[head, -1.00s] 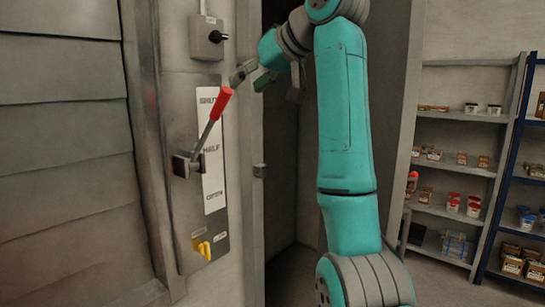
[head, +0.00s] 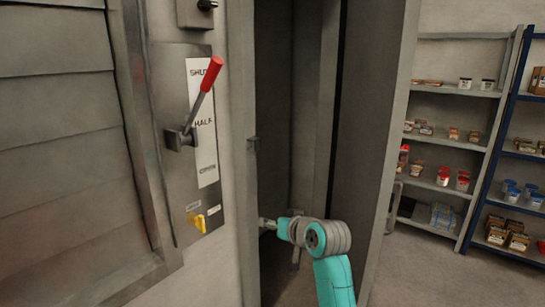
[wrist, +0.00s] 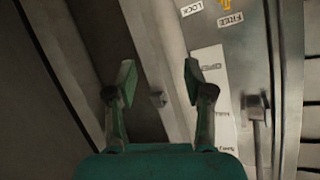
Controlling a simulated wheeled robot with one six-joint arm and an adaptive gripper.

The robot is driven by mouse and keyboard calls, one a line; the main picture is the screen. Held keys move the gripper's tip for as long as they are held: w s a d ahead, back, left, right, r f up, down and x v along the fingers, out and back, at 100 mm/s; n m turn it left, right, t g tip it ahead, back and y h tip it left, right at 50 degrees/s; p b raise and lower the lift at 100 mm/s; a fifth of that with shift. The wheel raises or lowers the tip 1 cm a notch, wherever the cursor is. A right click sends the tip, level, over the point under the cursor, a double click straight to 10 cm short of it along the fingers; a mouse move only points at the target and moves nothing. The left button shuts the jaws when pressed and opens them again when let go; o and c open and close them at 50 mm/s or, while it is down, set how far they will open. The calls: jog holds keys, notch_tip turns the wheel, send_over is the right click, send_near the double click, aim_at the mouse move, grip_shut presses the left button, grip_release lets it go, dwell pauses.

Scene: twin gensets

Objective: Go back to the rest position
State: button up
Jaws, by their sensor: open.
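My gripper (wrist: 160,82) is open and empty in the wrist view, its two green-padded fingers well apart. In the head view my gripper (head: 266,224) shows small and low in front of the grey cabinet; its fingers are hard to make out there. The red-handled lever (head: 206,84) on the wall panel tilts up and to the right, its tip beside the top label of the white strip (head: 202,122). My gripper is apart from it, lower and to the right. In the wrist view the lever (wrist: 257,112) is right of the fingers.
A yellow switch (head: 197,222) sits low on the panel, and a grey box (head: 195,14) is above it. The tall grey cabinet (head: 287,110) stands open behind my arm. Shelves with small goods (head: 446,92) stand at the right, with clear floor (head: 420,275) before them.

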jog(key=s+d+f+m+t+h, duration=0.1)
jog(key=s+d+f, duration=0.3)
jog(key=f, duration=0.5)
jog(key=s+d+f+m+h, duration=0.1)
jog(key=s+d+f, duration=0.1)
jog(key=s+f, duration=0.65)
jog(key=s+d+f+h, duration=0.1)
jog(key=s+d+f, duration=0.1)
jog(key=s+f, duration=0.3)
jog(key=s+d+f+m+t+h, duration=0.1)
jog(key=s+d+f, duration=0.15)
jog(key=s, duration=0.35)
jog(key=s+d+f+h, duration=0.1)
jog(key=s+d+f, duration=0.1)
jog(key=s+f, duration=0.35)
jog(key=s+d+r, duration=0.1)
jog(key=s+r, duration=0.2)
jog(key=s, duration=0.8)
jog(key=s+d+r+t+h, duration=0.1)
jog(key=s+r, duration=0.3)
jog(key=s, duration=0.8)
jog(key=s+d+r+h, duration=0.1)
jog(key=s+d+r, duration=0.2)
jog(key=s, duration=0.9)
jog(key=shift+d+r, duration=0.25)
jog(key=shift+r, duration=0.05)
